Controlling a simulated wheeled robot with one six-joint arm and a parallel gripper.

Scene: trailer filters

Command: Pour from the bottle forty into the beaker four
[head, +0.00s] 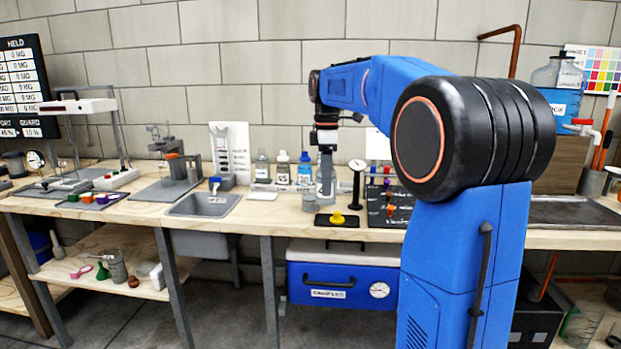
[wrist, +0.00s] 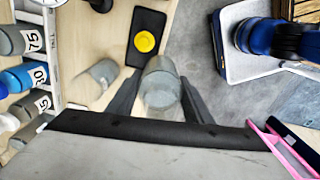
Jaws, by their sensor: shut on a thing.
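My gripper (wrist: 160,98) is shut on a grey, pale bottle (wrist: 161,82), with one finger on each side of it. In the head view my gripper (head: 326,152) points down over the bench with the bottle (head: 326,184) below it. No number shows on the held bottle, so I cannot read whether it is forty. A small grey cylindrical vessel (wrist: 98,80), which looks like the beaker, stands on the bench to the left of the bottle; it also shows in the head view (head: 309,203). Its number cannot be read. The two look apart in the wrist view.
Several numbered bottles (wrist: 22,78) stand in a white rack at the left of the wrist view. A black plate with a yellow piece (wrist: 145,41) lies close by. A round gauge stand (head: 357,170) and a dark tray (head: 390,205) are to the right; a sink (head: 203,206) is left.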

